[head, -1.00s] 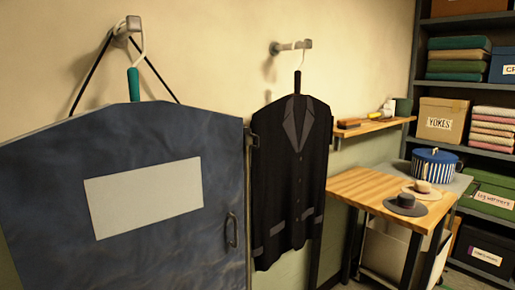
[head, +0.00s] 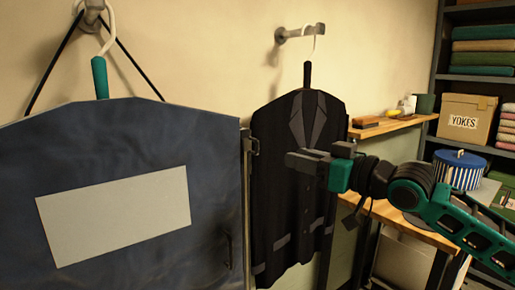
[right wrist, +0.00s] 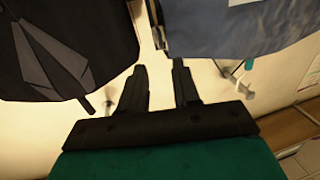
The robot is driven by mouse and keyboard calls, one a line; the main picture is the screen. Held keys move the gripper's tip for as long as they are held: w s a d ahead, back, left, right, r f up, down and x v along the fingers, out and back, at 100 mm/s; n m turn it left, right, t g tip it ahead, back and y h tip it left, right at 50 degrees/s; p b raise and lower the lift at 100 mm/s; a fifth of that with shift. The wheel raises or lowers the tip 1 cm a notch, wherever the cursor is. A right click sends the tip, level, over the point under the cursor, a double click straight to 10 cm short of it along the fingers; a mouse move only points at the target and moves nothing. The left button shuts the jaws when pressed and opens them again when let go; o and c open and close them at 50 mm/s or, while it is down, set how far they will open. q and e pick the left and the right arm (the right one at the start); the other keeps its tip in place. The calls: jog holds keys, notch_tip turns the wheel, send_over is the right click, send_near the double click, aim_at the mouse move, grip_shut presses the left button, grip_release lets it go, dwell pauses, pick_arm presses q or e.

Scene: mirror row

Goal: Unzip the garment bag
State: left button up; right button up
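The blue-grey garment bag (head: 100,150) hangs at the left of the head view from a white hanger with a teal grip. A pale blank panel (head: 115,215) is on its front. A metal zip pull (head: 254,146) shows high on its right edge, beside a pale vertical strip. The bag (right wrist: 220,25) also shows at the top of the right wrist view, with the pull (right wrist: 157,35) on its edge. My right gripper (head: 312,158) is right of the pull, apart from it, in front of the black jacket. Its fingers (right wrist: 160,70) are spread with nothing between them. My left gripper is out of view.
A black jacket (head: 283,215) hangs close to the bag's right. A wall shelf (head: 385,126) and a wooden table lie beyond my right arm, with a blue striped pot (head: 458,170). Dark shelving with a YOKES box (head: 465,118) stands at the far right.

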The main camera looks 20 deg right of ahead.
aim_at(258, 148)
jog(key=p+x, duration=0.1)
jog(key=x, duration=1.1)
jog(key=shift+w+a, duration=0.1)
jog(key=shift+c, duration=0.2)
grip_shut()
